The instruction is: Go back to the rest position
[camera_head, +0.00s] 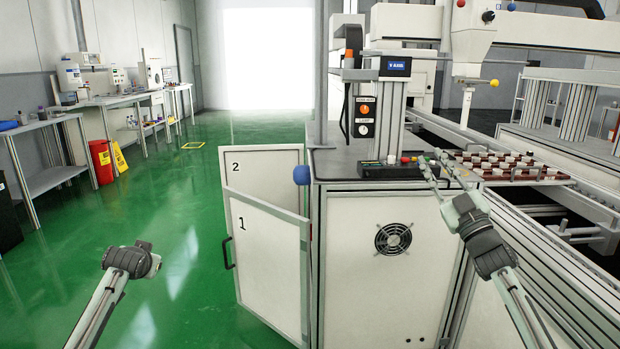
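My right gripper (436,164) reaches in from the right, over the control panel's right end and near the tray of pots. Its two thin fingers look spread apart, with nothing seen between them. My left arm (130,262) comes up from the lower left over the bare green floor. Only a dark wrist or joint part shows at its end, and no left fingers can be made out.
A white machine cabinet (358,262) with open doors marked 1 (262,258) and 2 (262,172) stands ahead. Workbenches (50,178) and a red bin (101,165) line the left.

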